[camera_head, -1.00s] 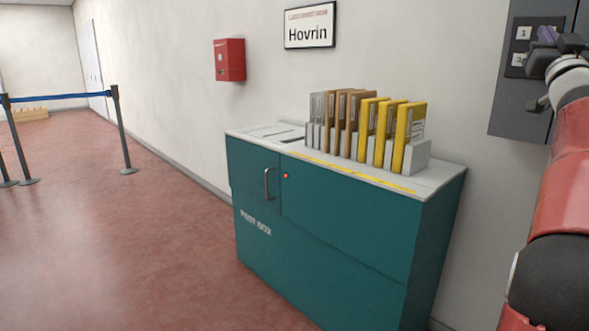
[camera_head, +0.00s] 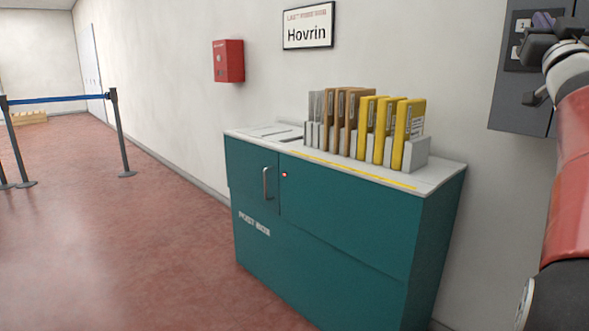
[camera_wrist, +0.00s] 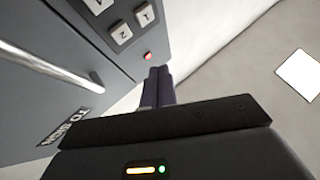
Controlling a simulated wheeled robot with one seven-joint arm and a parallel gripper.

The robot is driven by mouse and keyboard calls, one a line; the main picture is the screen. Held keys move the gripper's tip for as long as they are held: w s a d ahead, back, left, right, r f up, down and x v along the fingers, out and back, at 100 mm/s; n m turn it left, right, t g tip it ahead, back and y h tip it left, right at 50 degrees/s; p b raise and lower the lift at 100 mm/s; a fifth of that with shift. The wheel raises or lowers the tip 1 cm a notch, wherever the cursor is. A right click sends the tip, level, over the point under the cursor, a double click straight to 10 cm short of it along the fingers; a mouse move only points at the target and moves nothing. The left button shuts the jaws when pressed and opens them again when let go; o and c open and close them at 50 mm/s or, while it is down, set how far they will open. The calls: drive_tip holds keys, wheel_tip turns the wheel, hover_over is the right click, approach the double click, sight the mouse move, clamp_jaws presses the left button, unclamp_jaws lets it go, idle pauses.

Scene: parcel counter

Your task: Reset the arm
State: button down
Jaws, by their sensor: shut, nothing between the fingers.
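My arm stands at the right edge of the head view, with its red and black links upright. My gripper (camera_head: 543,19) is at the top right there, in front of a dark grey wall cabinet (camera_head: 508,103). In the wrist view, my gripper (camera_wrist: 159,72) shows two dark purplish fingers side by side with no gap and nothing between them. The wrist view also shows the grey cabinet (camera_wrist: 35,75) with its long handle, numbered buttons (camera_wrist: 121,33) and a red light close to the fingertips. I cannot tell whether the fingers touch it.
A teal post box counter (camera_head: 320,225) stands against the wall, with yellow (camera_head: 408,135) and brown parcels upright in a rack on top. A red wall box (camera_head: 228,61) and a Hovrin sign (camera_head: 309,26) hang above. Belt posts (camera_head: 121,135) stand at left. The red floor between is clear.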

idle(0.4)
drive_tip(key=s+a+f+m+g+y, duration=0.1)
drive_tip(key=s+a+f+g, duration=0.15)
drive_tip(key=a+f, duration=0.45)
drive_tip(key=s+a+f+g, duration=0.2)
drive_tip(key=a+f+g, duration=0.2)
drive_tip(key=f, duration=0.6)
drive_tip(key=s+a+f+m+g+y, duration=0.15)
drive_tip(key=a+f+g, duration=0.3)
drive_tip(key=f, duration=0.45)
drive_tip(key=s+a+f+n+g+y, duration=0.2)
drive_tip(key=s+a+f+n+g, duration=0.1)
drive_tip(key=s+a+f, duration=0.5)
drive_tip(key=s+a+f+n+g+y, duration=0.3)
drive_tip(key=s+a+f, duration=0.5)
drive_tip(key=f, duration=0.9)
drive_tip(key=s+g, duration=0.1)
drive_tip(key=s, duration=0.2)
drive_tip(key=shift+s+a+f, duration=0.15)
drive_tip(key=shift+s+a, duration=0.2)
